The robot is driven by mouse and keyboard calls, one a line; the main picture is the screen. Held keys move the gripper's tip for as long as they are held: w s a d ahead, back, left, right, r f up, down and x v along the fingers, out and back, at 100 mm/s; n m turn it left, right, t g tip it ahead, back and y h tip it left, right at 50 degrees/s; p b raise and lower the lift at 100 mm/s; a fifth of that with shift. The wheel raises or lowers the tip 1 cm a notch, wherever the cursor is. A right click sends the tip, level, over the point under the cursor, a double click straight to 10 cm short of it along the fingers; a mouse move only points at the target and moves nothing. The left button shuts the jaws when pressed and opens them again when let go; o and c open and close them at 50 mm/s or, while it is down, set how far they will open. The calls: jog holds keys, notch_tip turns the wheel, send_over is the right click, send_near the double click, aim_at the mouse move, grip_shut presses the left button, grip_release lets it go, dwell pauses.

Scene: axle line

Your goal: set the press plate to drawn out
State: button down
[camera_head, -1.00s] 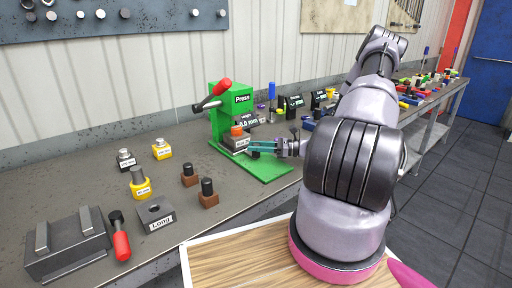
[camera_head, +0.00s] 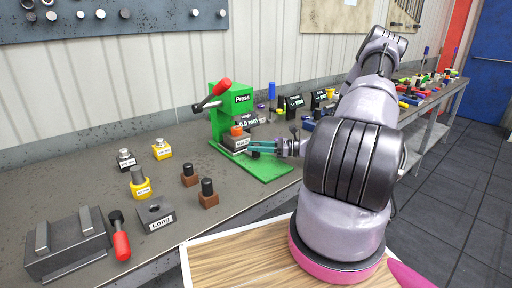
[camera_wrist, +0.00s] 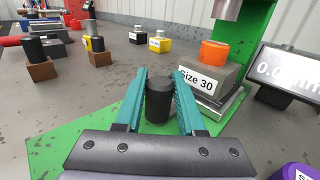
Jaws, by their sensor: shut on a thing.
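The green press (camera_head: 231,112) with a red-tipped lever stands on a green base on the bench. Its silver press plate (camera_wrist: 228,110) carries a grey block labelled Size 30 (camera_wrist: 200,82) with an orange top, beside the press ram. The block also shows in the head view (camera_head: 236,143). My gripper (camera_head: 258,149) is low over the green base, in front of the press. In the wrist view its teal fingers (camera_wrist: 159,82) stand on both sides of a black knob (camera_wrist: 158,103) and are shut on it. The link between knob and plate is hidden.
A display (camera_wrist: 288,75) stands beside the press. Brown blocks with black knobs (camera_head: 208,194), yellow pieces (camera_head: 140,187), a block labelled Long (camera_head: 156,213) and a red-handled tool (camera_head: 121,240) lie to the left. The green base right of the press is mostly clear.

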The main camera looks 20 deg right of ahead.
jog(key=shift+d, duration=0.1)
jog(key=s+d, duration=0.1)
jog(key=s, duration=0.4)
jog(key=s+d, duration=0.2)
jog(key=s, duration=0.4)
jog(key=s+d, duration=0.2)
jog(key=s, duration=0.3)
jog(key=shift+s+d, duration=0.15)
jog(key=shift+s, duration=0.05)
jog(key=c, duration=0.5)
grip_release()
jog(key=shift+s, duration=0.1)
jog(key=v, duration=1.1)
